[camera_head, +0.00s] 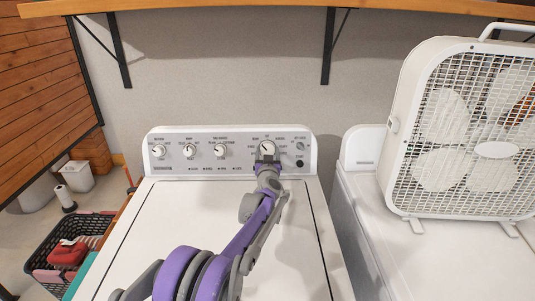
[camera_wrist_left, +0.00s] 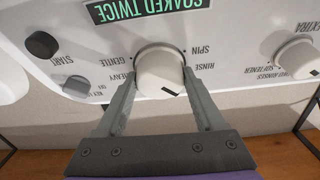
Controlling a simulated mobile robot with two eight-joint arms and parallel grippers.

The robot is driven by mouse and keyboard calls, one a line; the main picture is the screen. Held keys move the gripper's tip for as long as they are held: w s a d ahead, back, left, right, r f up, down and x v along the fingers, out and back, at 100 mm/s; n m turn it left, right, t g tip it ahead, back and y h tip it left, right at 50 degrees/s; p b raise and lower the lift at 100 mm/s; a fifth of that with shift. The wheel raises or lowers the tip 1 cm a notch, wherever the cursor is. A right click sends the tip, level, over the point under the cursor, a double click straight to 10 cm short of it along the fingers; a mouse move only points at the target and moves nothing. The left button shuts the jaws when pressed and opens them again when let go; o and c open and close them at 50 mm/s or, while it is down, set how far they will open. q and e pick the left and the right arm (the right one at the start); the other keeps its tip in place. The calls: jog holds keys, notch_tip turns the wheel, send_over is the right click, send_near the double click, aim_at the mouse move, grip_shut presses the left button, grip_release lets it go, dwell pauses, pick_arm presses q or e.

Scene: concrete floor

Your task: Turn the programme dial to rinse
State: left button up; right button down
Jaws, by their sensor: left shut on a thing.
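The washer's programme dial (camera_head: 266,147) is a round white knob at the right of the control panel. My left gripper (camera_head: 267,159) reaches up to it from below, shut on it. In the upside-down left wrist view, the gripper's grey fingers (camera_wrist_left: 162,85) are on either side of the dial (camera_wrist_left: 158,68). The labels SPIN and RINSE (camera_wrist_left: 197,76) lie right of it, GENTLE and HEAVY left. A dark mark on the dial points to the lower right, near the RINSE side; its exact setting is hard to read. My right gripper is not in view.
Other white knobs (camera_head: 220,151) line the panel to the left. A dark START button (camera_wrist_left: 42,45) is close to the dial. A box fan (camera_head: 465,130) stands on the neighbouring machine. A wooden shelf (camera_head: 230,6) runs above; a basket (camera_head: 40,262) sits at lower left.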

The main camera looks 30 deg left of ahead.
pick_arm(q)
jog(key=shift+f+n+y+b, duration=0.1)
jog(key=shift+n+y+b, duration=0.3)
jog(key=shift+n, duration=0.7)
jog(key=shift+n+g+y+b, duration=0.3)
jog(key=shift+n+g+b, duration=0.1)
jog(key=shift+n, duration=0.6)
jog(key=shift+w+d+n+g+y, duration=0.1)
jog(key=shift+n+g+y, duration=0.2)
jog(key=shift+n, duration=0.9)
jog(key=shift+n+g+y, duration=0.1)
jog(key=shift+n+g, duration=0.3)
jog(key=shift+n, duration=0.8)
jog(key=o, duration=1.4)
jog(key=v, duration=1.1)
jog(key=shift+b, duration=0.35)
